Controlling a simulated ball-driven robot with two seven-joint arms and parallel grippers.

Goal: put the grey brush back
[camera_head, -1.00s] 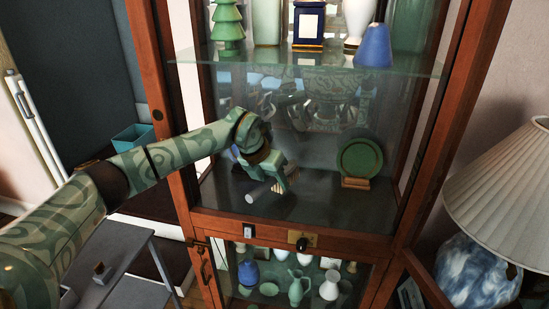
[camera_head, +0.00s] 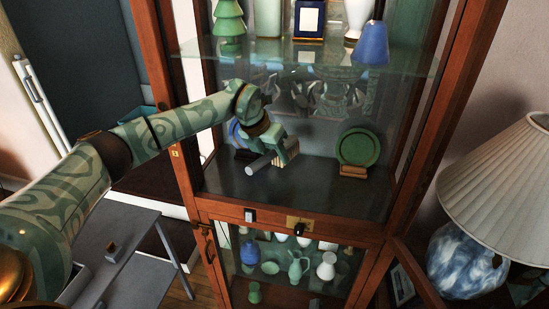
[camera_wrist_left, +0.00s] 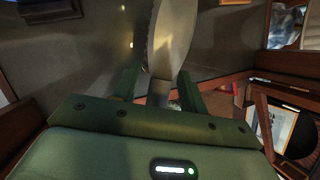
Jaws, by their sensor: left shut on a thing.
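My left gripper (camera_head: 284,152) is inside the cabinet's middle bay, shut on the grey brush. In the head view the brush (camera_head: 262,163) shows as a short grey rod, its near end towards the open front, above the bay's floor (camera_head: 300,195). In the left wrist view the brush (camera_wrist_left: 172,40) stands between the two green fingers (camera_wrist_left: 158,88), a long grey piece with a ridged left edge. I cannot tell whether it touches anything. My right gripper is not in view.
A blue plate (camera_head: 235,136) stands close behind my left gripper, partly hidden. A green plate on a wooden stand (camera_head: 354,171) is to the right. A glass shelf (camera_head: 300,52) with vases is above. The bay's middle floor is clear.

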